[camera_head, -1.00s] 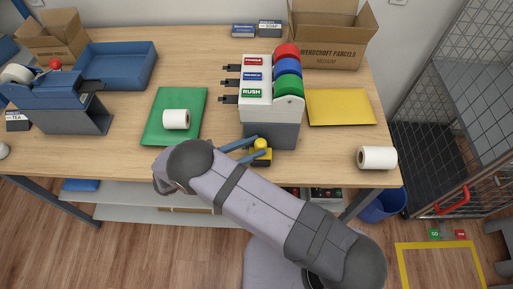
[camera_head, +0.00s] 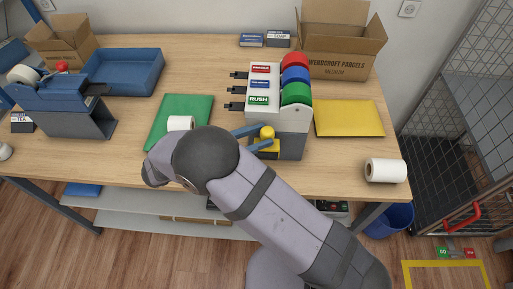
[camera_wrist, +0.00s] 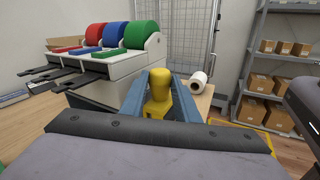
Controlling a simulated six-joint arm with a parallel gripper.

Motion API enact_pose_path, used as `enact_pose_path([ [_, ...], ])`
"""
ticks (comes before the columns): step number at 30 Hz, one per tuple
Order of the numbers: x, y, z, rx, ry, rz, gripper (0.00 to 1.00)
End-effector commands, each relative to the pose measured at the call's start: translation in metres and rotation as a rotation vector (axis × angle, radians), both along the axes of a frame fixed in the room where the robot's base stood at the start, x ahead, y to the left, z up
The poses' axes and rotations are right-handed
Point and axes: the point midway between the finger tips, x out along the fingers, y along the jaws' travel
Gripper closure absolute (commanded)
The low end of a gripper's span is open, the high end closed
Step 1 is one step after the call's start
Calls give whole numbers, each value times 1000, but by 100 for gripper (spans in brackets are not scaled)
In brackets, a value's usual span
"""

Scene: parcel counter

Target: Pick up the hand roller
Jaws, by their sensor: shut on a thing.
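The hand roller (camera_head: 267,133) shows as a yellow piece with a rounded knob on top and a wider yellow body. My gripper (camera_head: 260,139) has its two blue fingers shut on it, one on each side. In the wrist view the hand roller (camera_wrist: 158,92) stands upright between the blue fingers (camera_wrist: 160,100). In the head view it is at the front left of the grey base of the tape dispenser. Its lower part is partly hidden by the near finger, and I cannot tell its exact height above the table.
The tape dispenser (camera_head: 264,85) with red, blue and green rolls stands close behind the gripper. A green mailer (camera_head: 190,106) lies left, a yellow mailer (camera_head: 349,118) right. White rolls lie at the right (camera_head: 387,170) and on the green mailer (camera_head: 181,123).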

Motion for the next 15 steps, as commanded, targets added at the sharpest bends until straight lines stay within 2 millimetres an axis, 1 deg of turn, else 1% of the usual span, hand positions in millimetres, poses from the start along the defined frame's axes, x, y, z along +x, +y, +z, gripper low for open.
enact_pose_path([
  [3,0,0,18,3,-3,0,97],
  [9,0,0,48,2,-2,0,97],
  [15,0,0,72,1,-2,0,97],
])
